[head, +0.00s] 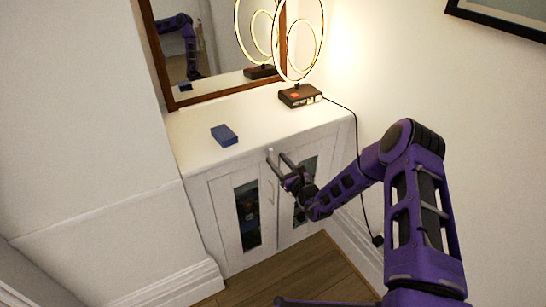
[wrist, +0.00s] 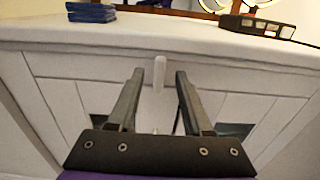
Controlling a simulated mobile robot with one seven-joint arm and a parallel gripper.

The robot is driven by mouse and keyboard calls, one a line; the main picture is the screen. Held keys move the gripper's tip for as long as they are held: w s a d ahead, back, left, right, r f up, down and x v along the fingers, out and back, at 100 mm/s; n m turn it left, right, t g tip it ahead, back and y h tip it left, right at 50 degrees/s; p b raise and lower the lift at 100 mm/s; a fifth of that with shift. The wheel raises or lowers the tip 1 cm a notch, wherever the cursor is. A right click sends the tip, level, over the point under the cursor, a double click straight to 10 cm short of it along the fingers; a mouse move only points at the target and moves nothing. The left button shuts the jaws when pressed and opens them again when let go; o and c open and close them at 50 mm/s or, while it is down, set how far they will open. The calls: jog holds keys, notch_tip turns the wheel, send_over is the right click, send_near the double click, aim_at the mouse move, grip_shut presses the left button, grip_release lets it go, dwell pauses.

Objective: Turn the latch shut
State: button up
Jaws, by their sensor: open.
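The latch (wrist: 159,73) is a small pale upright bar at the top of the seam between the two cabinet doors. In the head view the latch (head: 270,155) shows as a small light piece at the tip of my gripper. My gripper (wrist: 170,75) is open, and in the wrist view the latch stands between its two fingers near their tips, with gaps on both sides. In the head view my gripper (head: 277,163) reaches the cabinet front from the right. Whether a finger touches the latch I cannot tell. The white cabinet (head: 222,215) has glass-paned doors.
A blue box (head: 224,135) lies on the cabinet top. A ring lamp on a dark base (head: 300,95) stands at the back right, its cord (head: 361,170) hanging down the right wall. A framed mirror (head: 215,50) stands behind. Wood floor (head: 295,275) is clear in front.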

aim_at(272, 154)
jog(key=shift+x, duration=1.8)
grip_shut()
